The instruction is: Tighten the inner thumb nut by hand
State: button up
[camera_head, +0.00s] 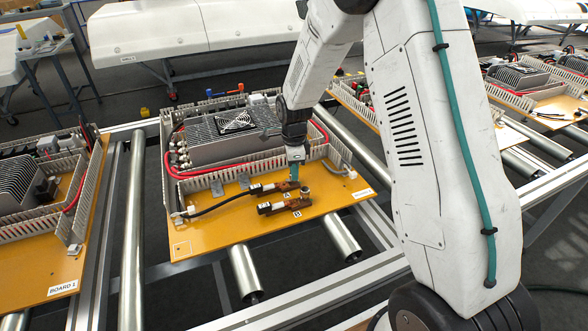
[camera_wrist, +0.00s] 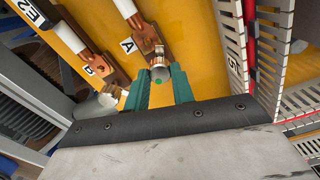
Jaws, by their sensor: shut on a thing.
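In the head view my gripper (camera_head: 294,172) points down at the right end of copper terminal A (camera_head: 268,188). In the wrist view its green fingers (camera_wrist: 160,80) are shut on a silvery thumb nut (camera_wrist: 158,73), the inner one, at the end of terminal A (camera_wrist: 145,32). The fingers partly hide this nut. The outer thumb nut (camera_head: 306,192) sits at the end of copper terminal B (camera_head: 280,207), nearer the board's front edge. It also shows just beside the fingers in the wrist view (camera_wrist: 111,96).
The terminals are on an orange board (camera_head: 220,235) on metal rollers (camera_head: 243,270). Slotted duct walls (camera_wrist: 237,65) stand close beside the gripper. A grey finned unit (camera_head: 215,138) and red cable (camera_head: 200,172) lie behind. A black cable (camera_head: 215,205) runs to terminal A.

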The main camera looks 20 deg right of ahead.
jog(key=shift+w+r, duration=0.15)
jog(key=o, duration=1)
notch_tip(320, 180, up, 8)
jog(key=shift+f, duration=0.15)
